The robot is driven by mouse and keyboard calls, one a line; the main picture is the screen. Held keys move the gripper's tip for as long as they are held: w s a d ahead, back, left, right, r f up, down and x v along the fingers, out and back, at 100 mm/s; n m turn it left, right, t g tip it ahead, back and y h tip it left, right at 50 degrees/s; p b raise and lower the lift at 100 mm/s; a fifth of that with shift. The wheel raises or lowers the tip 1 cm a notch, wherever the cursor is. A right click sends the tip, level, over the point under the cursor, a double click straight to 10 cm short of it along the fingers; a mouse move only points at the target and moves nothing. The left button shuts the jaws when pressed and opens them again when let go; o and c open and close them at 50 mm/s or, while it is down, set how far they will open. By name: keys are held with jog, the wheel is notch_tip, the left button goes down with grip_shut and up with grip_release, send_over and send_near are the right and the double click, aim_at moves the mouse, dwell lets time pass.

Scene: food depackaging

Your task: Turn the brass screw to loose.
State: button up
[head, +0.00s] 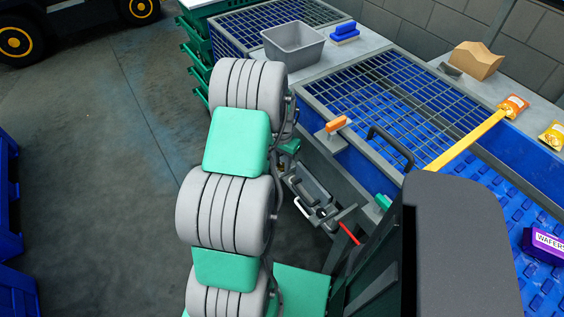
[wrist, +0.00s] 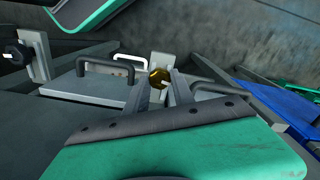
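The brass screw (wrist: 158,78) is a round, gold-coloured knob with a pale bar across it, set in front of a small grey upright plate (wrist: 157,60) in the wrist view. My gripper (wrist: 162,88) has its two dark fingers apart, pointing at the screw, with the knob at or just beyond the fingertips. It lines up closer to the left finger than to the right one. I cannot see contact on both sides.
In the wrist view a black handle (wrist: 110,66), a white handle (wrist: 131,62) and another dark handle (wrist: 220,89) stand close by. A black knob (wrist: 18,57) is at the left. In the head view a red lever (head: 349,233) sits beside the blue grated bench (head: 345,150).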

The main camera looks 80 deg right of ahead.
aim_at(282, 165)
jog(key=o, duration=0.4)
jog(key=shift+o, duration=0.2)
notch_tip(282, 165, up, 8)
jog(key=shift+f, duration=0.1)
dwell(0.3)
